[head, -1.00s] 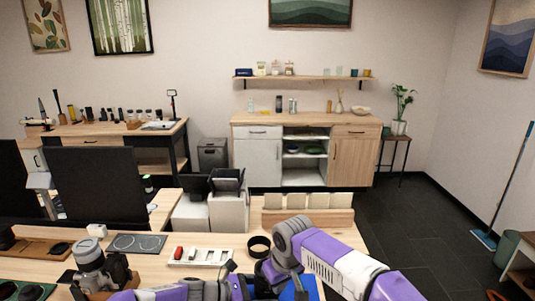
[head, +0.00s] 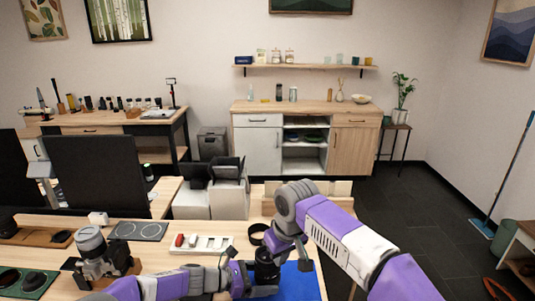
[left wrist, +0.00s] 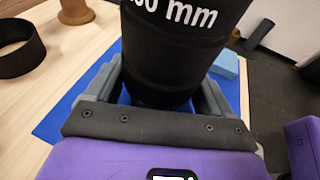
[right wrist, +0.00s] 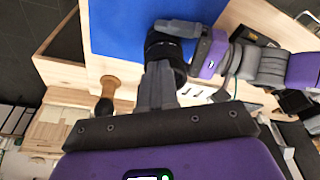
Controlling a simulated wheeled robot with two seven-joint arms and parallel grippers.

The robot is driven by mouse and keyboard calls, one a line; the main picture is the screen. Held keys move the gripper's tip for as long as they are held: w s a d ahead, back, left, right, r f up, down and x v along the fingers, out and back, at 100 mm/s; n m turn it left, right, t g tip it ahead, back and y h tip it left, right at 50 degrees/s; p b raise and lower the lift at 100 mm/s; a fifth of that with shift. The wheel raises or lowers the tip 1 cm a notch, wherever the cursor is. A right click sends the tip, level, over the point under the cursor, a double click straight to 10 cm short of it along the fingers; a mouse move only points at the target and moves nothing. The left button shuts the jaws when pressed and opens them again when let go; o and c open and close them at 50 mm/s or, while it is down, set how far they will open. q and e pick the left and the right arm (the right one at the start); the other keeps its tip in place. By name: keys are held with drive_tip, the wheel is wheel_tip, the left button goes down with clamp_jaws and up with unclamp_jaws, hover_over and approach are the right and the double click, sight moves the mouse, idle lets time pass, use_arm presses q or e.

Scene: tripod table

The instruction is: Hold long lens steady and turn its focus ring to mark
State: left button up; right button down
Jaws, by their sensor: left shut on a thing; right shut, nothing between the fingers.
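The long lens is a black cylinder (head: 266,268) standing over a blue mat (head: 303,282) in the head view. In the left wrist view the lens (left wrist: 170,45), with white "mm" lettering, fills the space between my left fingers. My left gripper (left wrist: 165,95) is shut around its lower part. My right gripper (right wrist: 157,80) is shut and empty, its fingertips close to the lens (right wrist: 166,50) in the right wrist view; I cannot tell if they touch. The focus ring and its mark cannot be made out.
A black ring (head: 258,234) and a white tray (head: 204,243) of small items lie behind the lens. A camera (head: 97,254) sits left on a wooden stand.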

use_arm(q)
drive_tip(key=o, duration=0.7)
drive_tip(key=shift+c, duration=0.2)
